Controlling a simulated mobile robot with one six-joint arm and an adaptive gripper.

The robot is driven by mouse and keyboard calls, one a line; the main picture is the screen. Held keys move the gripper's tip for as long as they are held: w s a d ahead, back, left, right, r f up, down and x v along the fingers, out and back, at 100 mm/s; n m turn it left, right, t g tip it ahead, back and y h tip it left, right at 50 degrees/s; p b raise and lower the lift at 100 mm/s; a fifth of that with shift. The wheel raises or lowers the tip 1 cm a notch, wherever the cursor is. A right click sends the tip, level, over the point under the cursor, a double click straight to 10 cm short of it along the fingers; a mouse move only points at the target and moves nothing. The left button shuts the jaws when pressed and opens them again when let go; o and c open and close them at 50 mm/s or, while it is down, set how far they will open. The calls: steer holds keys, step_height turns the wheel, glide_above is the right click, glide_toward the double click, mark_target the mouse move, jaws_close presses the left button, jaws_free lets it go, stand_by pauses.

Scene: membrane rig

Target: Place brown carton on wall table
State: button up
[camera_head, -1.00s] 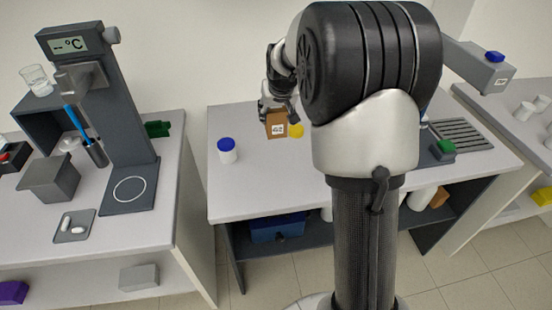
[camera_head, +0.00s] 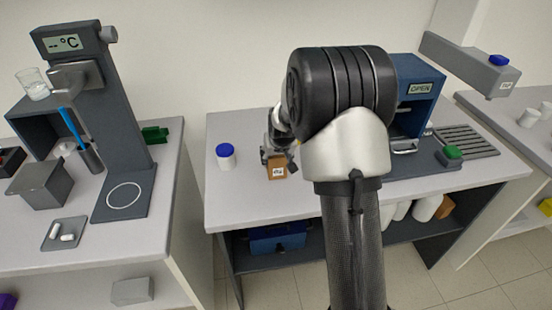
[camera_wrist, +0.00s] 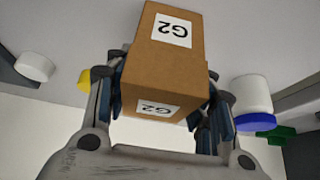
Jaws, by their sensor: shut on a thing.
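The brown carton (camera_head: 278,173), with a white G2 label, is between the fingers of my gripper (camera_head: 276,157) over the front-left part of the wall table (camera_head: 235,202). My gripper is shut on it. In the wrist view the carton (camera_wrist: 168,62) sits between both fingers (camera_wrist: 165,105) and shows two labelled faces. It looks low, near the tabletop; whether its bottom touches the table cannot be told.
A white jar with a blue lid (camera_head: 226,157) stands left of the carton. A blue cabinet marked OPEN (camera_head: 421,88), a green-topped block (camera_head: 453,154) and a grooved rack (camera_head: 468,141) are on the right. The tabletop in front of the carton is clear.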

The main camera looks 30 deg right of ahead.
steer(key=shift+r, duration=0.15)
steer(key=o, duration=1.1)
steer(key=shift+r, duration=0.1)
steer(key=s+a+r+n+p, duration=0.1)
steer(key=s+a+r+p, duration=0.1)
steer(key=s+a+r, duration=0.5)
steer(key=s+a+r+p, duration=0.1)
steer(key=s+a+r, duration=0.2)
steer(key=s+r, duration=0.8)
steer(key=s+a, duration=0.2)
steer(key=s, duration=0.4)
steer(key=s+a+r+n+y, duration=0.1)
steer(key=s+a, duration=0.2)
steer(key=s, duration=0.3)
steer(key=s+a+r+n+g, duration=0.1)
steer(key=s+a, duration=0.1)
steer(key=s, duration=0.5)
steer(key=shift+s+a+r+y, duration=0.1)
steer(key=shift+a+y, duration=0.1)
steer(key=shift+y, duration=0.1)
